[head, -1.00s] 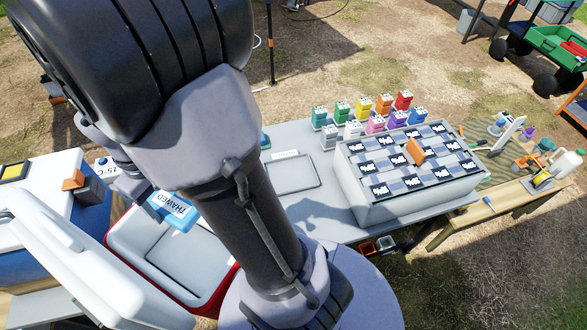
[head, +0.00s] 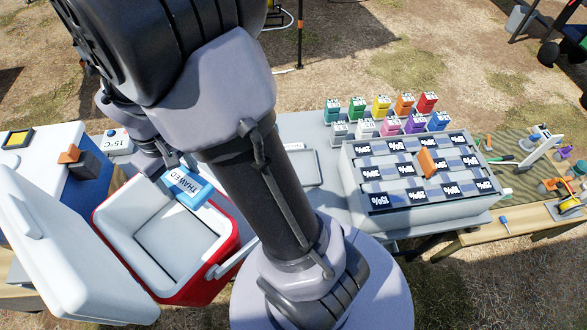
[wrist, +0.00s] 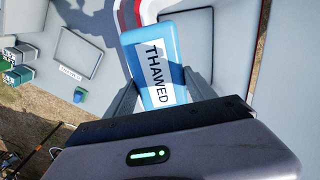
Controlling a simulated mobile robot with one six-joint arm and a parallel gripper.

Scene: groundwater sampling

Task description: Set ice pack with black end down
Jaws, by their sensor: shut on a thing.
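The ice pack is a light blue block with a white "THAWED" label; it shows in the head view (head: 187,190) and the wrist view (wrist: 151,52). No black end shows on its visible part. My gripper (wrist: 160,95) is shut on it, with one grey finger on each side. In the head view my gripper (head: 166,163) holds the pack near the far rim of the open red cooler (head: 218,262). I cannot tell how high it is above that rim.
The cooler's white lid (head: 65,245) stands open at left, and its inside looks empty. A "15°C" display (head: 118,142) is behind. A grey table holds a rack (head: 410,222) of labelled items and several coloured bottles (head: 382,105). A pale tray (wrist: 80,52) lies on the table.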

